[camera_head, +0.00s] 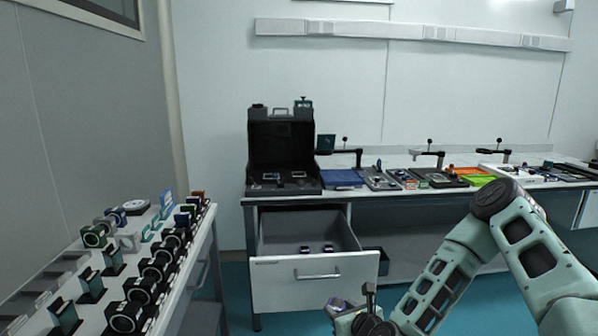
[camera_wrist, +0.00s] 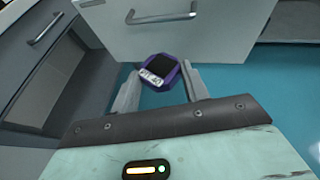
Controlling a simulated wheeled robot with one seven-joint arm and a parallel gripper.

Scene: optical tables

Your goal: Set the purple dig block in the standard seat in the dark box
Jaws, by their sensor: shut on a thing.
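My gripper (camera_wrist: 161,86) is shut on the purple dig block (camera_wrist: 163,72), which has a dark square top and a white label. In the head view the block (camera_head: 337,304) shows small at my gripper (camera_head: 345,312), low in front of the open drawer. The dark box (camera_head: 252,152) stands open on the back bench, its lid raised, well above and behind my gripper. A few small pieces lie in its base. The standard seat is too small to tell apart.
A drawer (camera_head: 315,284) under the bench is pulled out, with small dark purple pieces (camera_head: 328,248) inside. It juts out between my gripper and the bench. A side bench at left holds rows of mounted optics (camera_head: 145,290). Blue floor (camera_wrist: 235,75) is clear around the gripper.

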